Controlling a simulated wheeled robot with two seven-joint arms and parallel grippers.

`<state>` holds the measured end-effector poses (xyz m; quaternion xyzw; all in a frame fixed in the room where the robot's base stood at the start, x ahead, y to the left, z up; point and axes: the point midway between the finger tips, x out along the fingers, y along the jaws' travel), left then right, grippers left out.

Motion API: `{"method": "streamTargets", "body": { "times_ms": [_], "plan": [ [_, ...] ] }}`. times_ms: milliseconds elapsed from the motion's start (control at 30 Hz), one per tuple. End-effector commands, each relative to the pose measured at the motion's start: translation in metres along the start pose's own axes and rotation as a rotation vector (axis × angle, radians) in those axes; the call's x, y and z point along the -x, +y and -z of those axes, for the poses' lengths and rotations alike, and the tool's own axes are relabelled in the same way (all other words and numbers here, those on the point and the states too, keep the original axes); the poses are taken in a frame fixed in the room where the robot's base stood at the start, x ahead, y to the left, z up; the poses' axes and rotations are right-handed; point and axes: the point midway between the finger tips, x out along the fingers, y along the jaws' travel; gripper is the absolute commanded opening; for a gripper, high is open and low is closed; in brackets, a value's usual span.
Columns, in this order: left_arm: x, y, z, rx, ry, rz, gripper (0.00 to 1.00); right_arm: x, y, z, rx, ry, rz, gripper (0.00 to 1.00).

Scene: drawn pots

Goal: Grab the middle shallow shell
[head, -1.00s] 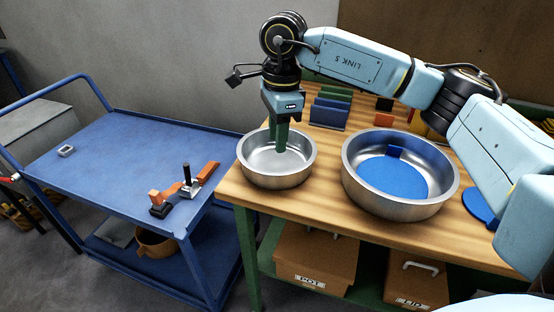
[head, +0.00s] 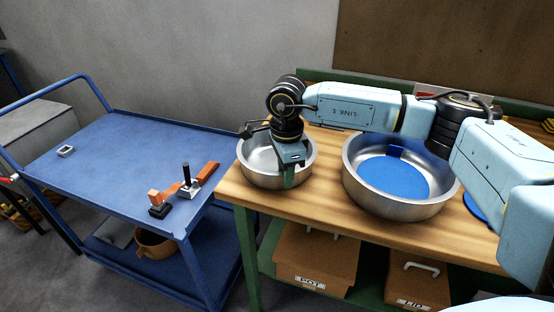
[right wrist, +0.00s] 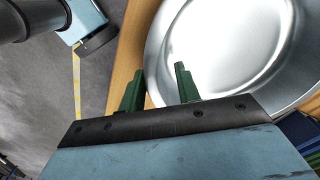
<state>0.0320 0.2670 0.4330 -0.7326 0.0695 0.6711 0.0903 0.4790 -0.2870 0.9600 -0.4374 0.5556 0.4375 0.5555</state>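A shiny, shallow metal shell (head: 262,158) stands at the left end of the wooden table. It also shows in the right wrist view (right wrist: 215,45). A larger metal shell (head: 395,207) with a blue disc (head: 392,177) inside stands to its right. My right gripper (head: 289,180) is low at the front right of the smaller shell and hides part of its rim. In the right wrist view its green fingers (right wrist: 160,88) are apart, one on the shell's inner side and one outside the rim; I cannot tell whether they touch it. My left gripper is out of view.
A blue cart (head: 110,150) stands left of the wooden table (head: 330,190), with orange and black parts (head: 185,185) on it. Boxes (head: 315,262) sit on the shelf below. My right arm spans above the larger shell and hides the table's back.

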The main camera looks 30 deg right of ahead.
Motion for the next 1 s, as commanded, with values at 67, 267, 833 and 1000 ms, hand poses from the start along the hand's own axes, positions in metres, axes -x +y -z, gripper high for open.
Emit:
{"method": "streamTargets", "body": {
  "times_ms": [67, 267, 833, 1000],
  "plan": [
    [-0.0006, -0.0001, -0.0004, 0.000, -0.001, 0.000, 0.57, -0.0069, 0.0005, -0.0003, 0.001, 0.000, -0.002, 0.33],
    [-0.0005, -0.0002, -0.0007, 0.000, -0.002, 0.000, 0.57, -0.0087, 0.0004, -0.0005, 0.002, -0.001, -0.001, 0.33],
    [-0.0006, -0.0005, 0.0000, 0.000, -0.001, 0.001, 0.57, -0.0085, 0.0006, -0.0007, 0.002, -0.001, -0.001, 0.00],
    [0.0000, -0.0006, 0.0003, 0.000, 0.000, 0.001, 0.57, -0.0002, 0.0004, -0.0009, 0.002, -0.002, -0.001, 0.00]
  ]
}}
